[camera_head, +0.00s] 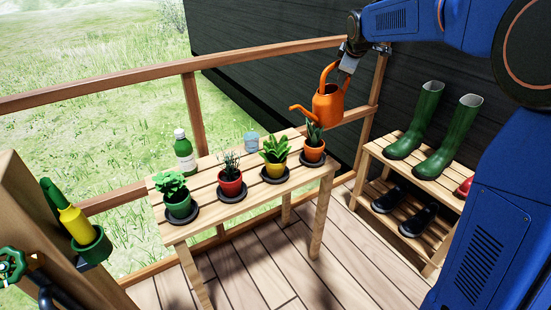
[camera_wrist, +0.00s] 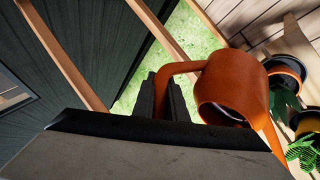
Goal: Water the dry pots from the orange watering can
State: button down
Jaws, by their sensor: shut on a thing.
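The orange watering can (camera_head: 327,105) hangs upright above the right end of the slatted table, its spout pointing left. My gripper (camera_head: 347,62) is shut on its handle; the wrist view shows the can (camera_wrist: 232,85) beside the dark fingers (camera_wrist: 170,98). Several potted plants stand in a row on dark saucers: a green pot (camera_head: 179,206), a red pot (camera_head: 231,184), a yellow pot (camera_head: 275,169) and an orange pot (camera_head: 314,151). The spout is near and above the orange pot's plant. I cannot tell which soil is dry. No water stream shows.
The table (camera_head: 215,217) also bears a green bottle (camera_head: 185,155) and a bluish glass (camera_head: 251,142) at the back. A wooden railing (camera_head: 194,108) runs behind. A shoe rack (camera_head: 398,165) with green boots (camera_head: 428,120) stands at right. A green holder (camera_head: 97,246) with tools is at left.

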jog(key=shift+s+a+r+t+h, duration=0.3)
jog(key=shift+s+a+r, duration=0.15)
jog(key=shift+a, duration=0.1)
jog(key=shift+s+a+r+n+t+h, duration=0.3)
jog(key=shift+s+a+t, duration=0.15)
jog(key=shift+a, duration=0.1)
jog(key=shift+s+a+r, duration=0.15)
jog(key=shift+r, duration=0.1)
jog(key=shift+s+a+r+p, duration=0.15)
jog(key=shift+a+r+p, duration=0.1)
jog(key=shift+p, duration=0.1)
jog(key=shift+s+r, duration=0.1)
jog(key=shift+r, duration=0.1)
jog(key=shift+s+a+r+p, duration=0.15)
jog(key=shift+a+r+p, duration=0.15)
jog(key=shift+p, duration=0.4)
dwell(0.6)
jog(key=shift+d, duration=0.1)
